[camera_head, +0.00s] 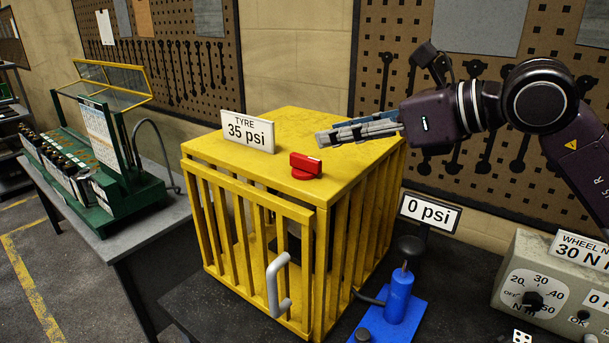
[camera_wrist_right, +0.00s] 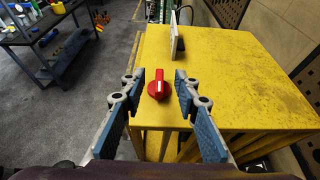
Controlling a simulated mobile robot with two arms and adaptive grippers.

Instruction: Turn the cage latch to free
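The red cage latch (camera_head: 305,166) is a knob on the top of the yellow cage (camera_head: 350,160), near its front edge. In the right wrist view the latch (camera_wrist_right: 159,86) lies between my open right fingers, a little beyond their tips, with a white mark on its handle. My right gripper (camera_head: 322,138) comes in from the right above the cage top and holds nothing. Its fingers (camera_wrist_right: 157,84) are apart in the right wrist view. I cannot tell contact with the latch; none shows. The barred front with a grey handle (camera_head: 278,285) looks closed or nearly so. My left gripper is not visible.
A "TYRE 35 psi" sign (camera_head: 248,131) stands on the cage top behind the latch. A blue pump (camera_head: 398,297) with a "0 psi" sign (camera_head: 429,212) stands right of the cage. A dial box (camera_head: 555,285) is at far right. A green rack (camera_head: 105,185) sits on the left bench.

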